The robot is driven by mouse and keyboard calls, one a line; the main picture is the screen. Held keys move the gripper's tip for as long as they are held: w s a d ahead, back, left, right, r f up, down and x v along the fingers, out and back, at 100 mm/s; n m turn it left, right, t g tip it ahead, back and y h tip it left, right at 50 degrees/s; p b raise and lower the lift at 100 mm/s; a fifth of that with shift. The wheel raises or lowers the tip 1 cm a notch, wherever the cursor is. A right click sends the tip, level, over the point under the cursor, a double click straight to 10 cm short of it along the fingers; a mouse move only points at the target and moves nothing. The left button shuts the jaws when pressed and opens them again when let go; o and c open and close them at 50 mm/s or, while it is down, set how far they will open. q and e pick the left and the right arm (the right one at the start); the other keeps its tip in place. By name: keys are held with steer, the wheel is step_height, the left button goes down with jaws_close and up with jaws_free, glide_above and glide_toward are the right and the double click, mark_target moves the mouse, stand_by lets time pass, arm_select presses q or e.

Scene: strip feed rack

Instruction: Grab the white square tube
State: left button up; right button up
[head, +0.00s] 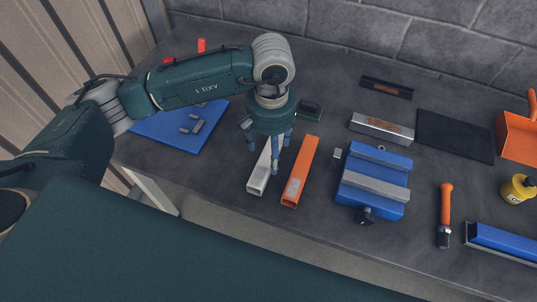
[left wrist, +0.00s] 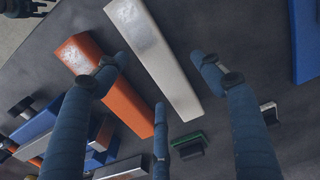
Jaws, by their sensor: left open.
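The white square tube (head: 258,181) lies on the grey bench, its far end hidden under my left gripper (head: 270,160) in the head view. In the left wrist view, the white tube (left wrist: 153,58) runs diagonally through the middle. My left gripper (left wrist: 160,75) is open above it, with one finger on each side and a third finger near the tube's lower end. Nothing is held, and I cannot tell whether any finger touches the tube. An orange square tube (head: 300,172) lies close beside it on the right in the head view. My right gripper is not in view.
A blue vise-like block (head: 371,164) stands right of the orange tube. A silver bar (head: 382,129) and a small green-and-black item (head: 310,110) lie behind. A blue mat (head: 165,135) with small parts is at the left. An orange-handled tool (head: 445,205) lies at the right.

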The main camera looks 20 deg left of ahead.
arm_select(q)
steer(key=shift+w+d+f+p, duration=0.1)
steer(key=shift+f+p, duration=0.4)
steer(key=shift+f, duration=1.35)
steer(key=shift+r, duration=0.1)
jaws_close()
steer(key=shift+r, duration=0.1)
